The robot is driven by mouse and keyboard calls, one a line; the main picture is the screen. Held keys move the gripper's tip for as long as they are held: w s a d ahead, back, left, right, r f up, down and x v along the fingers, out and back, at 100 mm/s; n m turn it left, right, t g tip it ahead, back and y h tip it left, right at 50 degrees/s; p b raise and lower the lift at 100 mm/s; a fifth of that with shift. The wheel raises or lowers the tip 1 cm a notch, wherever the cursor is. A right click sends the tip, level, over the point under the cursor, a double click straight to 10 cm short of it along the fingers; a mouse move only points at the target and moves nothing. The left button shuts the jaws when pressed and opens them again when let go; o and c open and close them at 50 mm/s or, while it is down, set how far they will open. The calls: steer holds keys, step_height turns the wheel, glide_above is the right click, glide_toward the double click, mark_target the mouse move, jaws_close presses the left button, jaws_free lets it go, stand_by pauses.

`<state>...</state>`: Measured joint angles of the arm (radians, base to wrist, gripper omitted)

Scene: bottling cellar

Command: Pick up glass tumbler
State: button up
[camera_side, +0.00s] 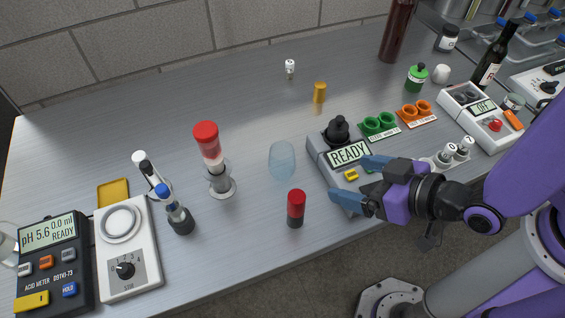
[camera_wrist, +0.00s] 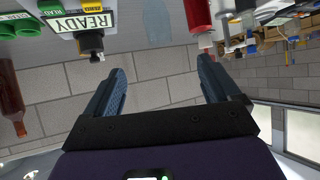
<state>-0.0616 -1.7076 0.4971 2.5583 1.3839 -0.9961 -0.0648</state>
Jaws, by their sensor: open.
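The glass tumbler (camera_side: 282,160) is a clear, bluish glass standing upright on the grey bench, near the middle of the side view. In the wrist view a faint bluish shape at the top edge looks like the tumbler (camera_wrist: 157,22). My gripper (camera_side: 348,178) has blue fingers spread apart, with nothing between them. It is to the right of the tumbler and apart from it, in front of the READY device. The open fingers (camera_wrist: 160,88) also show in the wrist view.
A red-topped dark cylinder (camera_side: 296,208) stands just in front of the tumbler. A red-and-white piece on a stand (camera_side: 214,160) is to its left. The READY device (camera_side: 348,153) is to its right. The bench behind the tumbler is mostly clear, with a small orange cylinder (camera_side: 319,93).

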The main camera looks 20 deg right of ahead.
glide_toward(274, 148)
steer(key=shift+t, duration=0.3)
steer(key=shift+s+f+x, duration=0.1)
steer(key=shift+f+x, duration=0.05)
steer(key=shift+x, duration=1.1)
steer(key=shift+s+f+x, duration=0.15)
steer(key=shift+x, duration=1.1)
steer(key=shift+a, duration=0.1)
steer(key=c, duration=1.5)
steer(key=shift+r, duration=0.1)
